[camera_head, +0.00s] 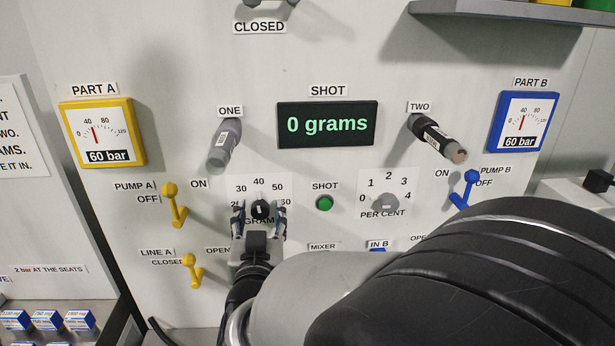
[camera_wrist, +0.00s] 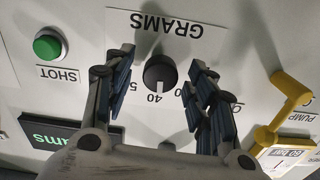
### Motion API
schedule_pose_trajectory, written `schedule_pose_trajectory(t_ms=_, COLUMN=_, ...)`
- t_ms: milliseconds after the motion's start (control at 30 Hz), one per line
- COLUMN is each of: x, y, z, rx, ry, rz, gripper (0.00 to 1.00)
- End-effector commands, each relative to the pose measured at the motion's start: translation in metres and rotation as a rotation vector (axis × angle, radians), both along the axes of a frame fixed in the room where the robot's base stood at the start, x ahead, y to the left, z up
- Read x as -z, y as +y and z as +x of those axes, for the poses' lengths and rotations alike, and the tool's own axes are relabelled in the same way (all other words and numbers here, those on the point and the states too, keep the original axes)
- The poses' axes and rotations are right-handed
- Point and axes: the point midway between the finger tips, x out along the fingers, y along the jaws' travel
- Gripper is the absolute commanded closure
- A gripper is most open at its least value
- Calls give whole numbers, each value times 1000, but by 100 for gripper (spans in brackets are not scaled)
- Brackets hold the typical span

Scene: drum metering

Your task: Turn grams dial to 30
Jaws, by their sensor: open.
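The grams dial (camera_head: 260,209) is a black knob with a white mark on the panel, on a white scale plate. Its mark points up at about 40 in the head view. In the wrist view the dial (camera_wrist: 159,72) appears upside down, its mark toward the 40. My gripper (camera_head: 258,217) is open, with one finger on each side of the dial. In the wrist view a gap shows between the dial and each finger of my gripper (camera_wrist: 161,66). My fingers hide parts of the scale, including the 30 in the wrist view.
The shot display (camera_head: 327,124) reads 0 grams. A green shot button (camera_head: 325,203) and the grey per cent dial (camera_head: 385,203) sit to the right. The yellow Pump A lever (camera_head: 174,205) and Line A lever (camera_head: 193,270) are to the left. A grey handle (camera_head: 224,146) juts out above the dial.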

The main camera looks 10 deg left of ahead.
Motion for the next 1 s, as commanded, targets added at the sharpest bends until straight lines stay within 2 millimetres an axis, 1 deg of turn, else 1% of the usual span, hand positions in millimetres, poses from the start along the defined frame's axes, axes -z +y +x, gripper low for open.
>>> schedule_pose_trajectory(t_ms=400, x=0, y=1, z=-3, rx=-1, ry=0, rz=0, gripper=49)
schedule_pose_trajectory(t_ms=1000, x=0, y=1, z=-3, rx=-1, ry=0, rz=0, gripper=89)
